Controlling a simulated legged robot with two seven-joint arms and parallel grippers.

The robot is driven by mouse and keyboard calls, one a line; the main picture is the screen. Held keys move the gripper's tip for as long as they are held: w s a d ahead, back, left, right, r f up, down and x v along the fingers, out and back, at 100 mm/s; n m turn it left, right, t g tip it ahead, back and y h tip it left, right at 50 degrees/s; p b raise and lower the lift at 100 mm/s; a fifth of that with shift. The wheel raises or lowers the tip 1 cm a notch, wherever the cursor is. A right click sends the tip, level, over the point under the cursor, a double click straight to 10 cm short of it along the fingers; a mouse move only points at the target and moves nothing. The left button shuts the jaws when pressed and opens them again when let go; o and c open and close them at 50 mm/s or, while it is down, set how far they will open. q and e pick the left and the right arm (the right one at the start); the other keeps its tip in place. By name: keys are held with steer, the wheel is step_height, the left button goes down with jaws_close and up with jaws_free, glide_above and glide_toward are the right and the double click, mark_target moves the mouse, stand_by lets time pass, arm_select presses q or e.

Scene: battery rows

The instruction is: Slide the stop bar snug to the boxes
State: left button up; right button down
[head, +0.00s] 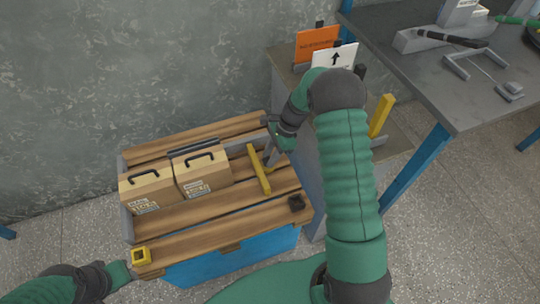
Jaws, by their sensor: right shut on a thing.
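Two tan boxes with black handles, a left box (148,194) and a right box (202,180), stand side by side on a wooden slatted deck (190,212). The yellow stop bar (258,172) lies across the slats to the right of the boxes, with a visible strip of bare wood between it and the right box. My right gripper (271,145) is at the bar's right side, shut on the stop bar; its fingertips are small and partly hidden. My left gripper (128,273) is low at the deck's front left corner, and its fingers are not clear.
A grey cabinet with an orange sign (317,43) and a white arrow sign (335,58) stands right of the deck. A grey workbench (450,85) is at the upper right.

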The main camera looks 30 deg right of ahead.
mark_target(263, 161)
steer(key=shift+w+r, duration=0.1)
steer(key=shift+w+a+r+p, duration=0.1)
steer(key=shift+a+p, duration=0.2)
steer(key=shift+a, duration=0.1)
steer(key=a+p, duration=0.1)
steer(key=a, duration=0.1)
steer(key=w+a+p, duration=0.1)
steer(key=a, duration=0.2)
steer(key=w+a+p, duration=0.1)
steer(key=a, duration=0.2)
steer(key=c, duration=1.1)
jaws_free()
steer(key=p+v, duration=0.5)
steer(key=v, duration=1.1)
steer(key=shift+s+d+r, duration=0.1)
steer(key=shift+d+r, duration=0.05)
steer(key=shift+r, duration=0.05)
